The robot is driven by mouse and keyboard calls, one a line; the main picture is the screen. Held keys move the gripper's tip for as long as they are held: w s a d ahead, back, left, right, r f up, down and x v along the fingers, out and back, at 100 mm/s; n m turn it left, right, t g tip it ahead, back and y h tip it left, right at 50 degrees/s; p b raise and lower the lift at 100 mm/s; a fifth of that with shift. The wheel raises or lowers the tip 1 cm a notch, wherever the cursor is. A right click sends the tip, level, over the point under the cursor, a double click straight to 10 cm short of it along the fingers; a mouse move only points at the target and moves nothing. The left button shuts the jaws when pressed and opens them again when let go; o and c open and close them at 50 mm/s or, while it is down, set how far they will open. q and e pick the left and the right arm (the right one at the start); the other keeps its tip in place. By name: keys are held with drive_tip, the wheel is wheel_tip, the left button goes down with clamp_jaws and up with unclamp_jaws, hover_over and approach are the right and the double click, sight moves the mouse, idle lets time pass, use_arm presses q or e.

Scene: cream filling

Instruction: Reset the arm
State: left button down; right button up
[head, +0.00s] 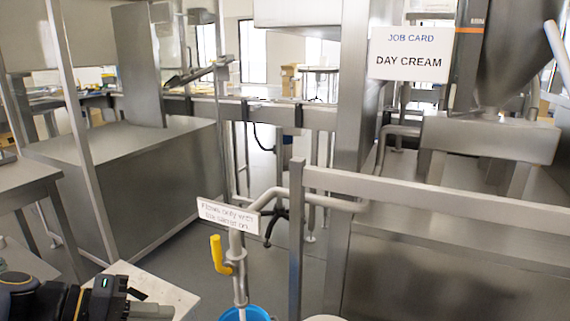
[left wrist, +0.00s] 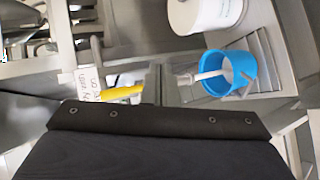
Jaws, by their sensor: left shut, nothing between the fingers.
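My left arm comes in at the bottom left of the head view. My left gripper (head: 150,311) is shut and empty in front of a pale surface, left of the pipe. In the left wrist view, the dark body of my gripper fills the lower part. My right gripper is in neither view.
A metal pipe with a yellow valve handle (head: 217,254) and a small sign (head: 228,215) ends over a blue bucket (head: 244,314). The bucket (left wrist: 228,72) also shows in the left wrist view, beside a white container (left wrist: 205,14). A steel rail (head: 430,200) stands at the right.

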use_arm(q)
drive_tip(key=s+d+f+m+y, duration=0.25)
drive_tip(key=s+f+y, duration=0.65)
drive_tip(key=s, duration=0.5)
wheel_tip(320, 180, up, 26)
drive_tip(key=h+p, duration=0.1)
drive_tip(key=p, duration=2.6)
drive_tip(key=shift+a+m, duration=0.2)
drive_tip(key=shift+m, duration=0.15)
idle(1.5)
